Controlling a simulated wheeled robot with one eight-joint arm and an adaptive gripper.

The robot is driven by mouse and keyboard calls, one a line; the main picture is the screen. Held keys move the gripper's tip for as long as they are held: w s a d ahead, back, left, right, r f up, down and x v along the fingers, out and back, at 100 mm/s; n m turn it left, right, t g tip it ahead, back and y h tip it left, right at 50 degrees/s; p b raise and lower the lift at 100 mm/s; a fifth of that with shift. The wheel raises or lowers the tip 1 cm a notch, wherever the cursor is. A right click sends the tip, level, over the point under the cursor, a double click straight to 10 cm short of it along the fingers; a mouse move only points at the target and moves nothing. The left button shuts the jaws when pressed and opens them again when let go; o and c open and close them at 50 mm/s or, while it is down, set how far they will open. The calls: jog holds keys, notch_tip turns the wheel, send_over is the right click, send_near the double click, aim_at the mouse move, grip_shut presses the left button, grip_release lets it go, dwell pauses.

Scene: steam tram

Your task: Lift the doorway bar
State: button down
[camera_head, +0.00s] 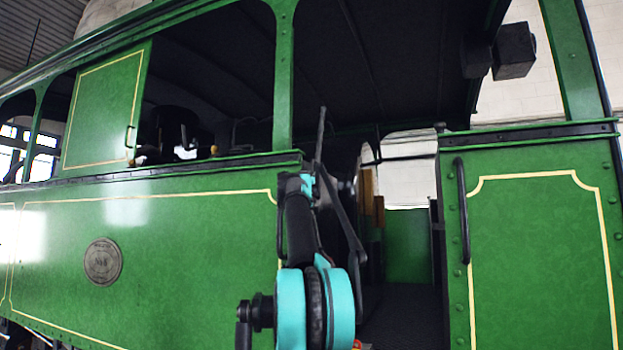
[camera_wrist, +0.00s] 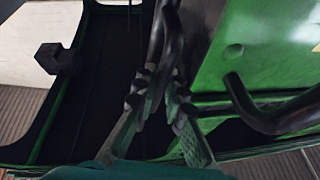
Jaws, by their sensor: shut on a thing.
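In the wrist view the dark doorway bar (camera_wrist: 167,35) runs from the top of the picture down between the two fingers of my gripper (camera_wrist: 162,90). The fingers are shut on it, one to each side. In the head view my arm stands in front of the left edge of the doorway and hides much of the grip. Dark slender pieces slant up beside the arm at the doorway's left side. I cannot tell there which of them is the bar and which is mine.
A green left panel (camera_head: 150,240) and a green right panel (camera_head: 540,260) flank the doorway. The right panel has a dark handrail (camera_head: 463,210). A curved dark handrail (camera_wrist: 258,112) lies close beside my gripper in the wrist view. A dark box (camera_head: 514,50) hangs above right.

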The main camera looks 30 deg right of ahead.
jog(key=c, duration=1.6)
grip_release()
jog(key=shift+a, duration=0.1)
jog(key=v, duration=1.2)
jog(key=shift+w, duration=0.1)
